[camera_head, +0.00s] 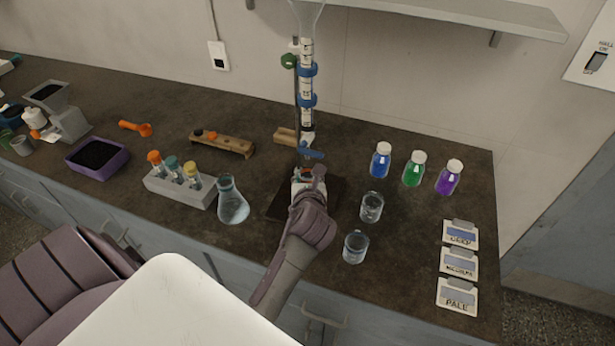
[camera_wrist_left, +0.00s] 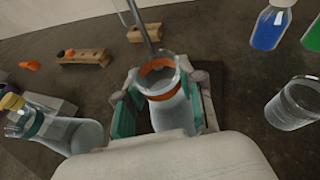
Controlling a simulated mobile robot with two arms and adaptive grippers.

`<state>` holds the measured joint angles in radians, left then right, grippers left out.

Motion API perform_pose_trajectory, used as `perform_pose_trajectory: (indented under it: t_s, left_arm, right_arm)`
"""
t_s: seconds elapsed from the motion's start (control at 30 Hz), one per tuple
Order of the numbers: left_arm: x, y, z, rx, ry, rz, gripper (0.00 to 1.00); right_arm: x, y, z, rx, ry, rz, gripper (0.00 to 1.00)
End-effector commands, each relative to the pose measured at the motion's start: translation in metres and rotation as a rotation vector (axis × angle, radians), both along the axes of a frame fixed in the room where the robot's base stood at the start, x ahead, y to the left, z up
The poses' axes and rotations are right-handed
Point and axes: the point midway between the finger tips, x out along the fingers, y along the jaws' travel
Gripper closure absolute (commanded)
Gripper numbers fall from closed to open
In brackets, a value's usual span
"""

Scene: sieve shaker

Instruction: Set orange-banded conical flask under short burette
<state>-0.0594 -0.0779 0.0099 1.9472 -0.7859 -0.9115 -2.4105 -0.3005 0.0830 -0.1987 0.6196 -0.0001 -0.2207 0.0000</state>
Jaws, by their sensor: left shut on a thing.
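The orange-banded conical flask (camera_wrist_left: 172,110) is upright in the left wrist view, with its orange band (camera_wrist_left: 160,68) below the rim. My left gripper (camera_wrist_left: 160,102) is shut on it, one green-padded finger on each side. In the head view my left gripper (camera_head: 308,182) mostly hides the flask. It is over the dark stand base (camera_head: 283,205), just below the burette's blue stopcock (camera_head: 311,153). The burette (camera_head: 307,90) stands upright in blue clamps with a funnel-like top. I cannot tell whether the flask touches the base. My right gripper is not in view.
A teal-banded flask (camera_head: 232,203) stands left of the stand, beside a rack of stoppered tubes (camera_head: 165,190). Two glass beakers (camera_head: 371,208) (camera_head: 355,247) stand close on the right. Blue, green and purple bottles (camera_head: 414,170) and labelled cards (camera_head: 459,265) are farther right.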

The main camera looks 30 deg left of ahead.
Motion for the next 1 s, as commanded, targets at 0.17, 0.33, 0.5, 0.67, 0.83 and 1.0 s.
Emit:
perform_pose_trajectory:
  t_s: [0.17, 0.33, 0.5, 0.67, 0.83, 1.0]
  left_arm:
    - [0.0, 0.0, 0.001, 0.001, -0.002, 0.0, 1.0]
    - [0.0, 0.0, -0.003, 0.002, 0.0, -0.001, 0.6]
    - [0.0, 0.0, -0.002, 0.001, 0.0, 0.0, 0.37]
    - [0.0, 0.0, -0.002, 0.001, -0.001, 0.0, 0.37]
    - [0.0, 0.0, 0.001, 0.0, -0.003, 0.001, 0.37]
    - [-0.019, -0.013, 0.008, 0.0, 0.0, -0.002, 0.37]
  right_arm:
    - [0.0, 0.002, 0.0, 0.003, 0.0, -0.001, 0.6]
    - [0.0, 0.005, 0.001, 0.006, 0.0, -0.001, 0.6]
    - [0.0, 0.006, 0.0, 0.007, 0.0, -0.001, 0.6]
    - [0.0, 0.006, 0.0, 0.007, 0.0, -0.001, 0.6]
    - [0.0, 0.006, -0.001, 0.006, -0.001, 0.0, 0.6]
    - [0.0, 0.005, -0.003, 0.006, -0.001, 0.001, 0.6]
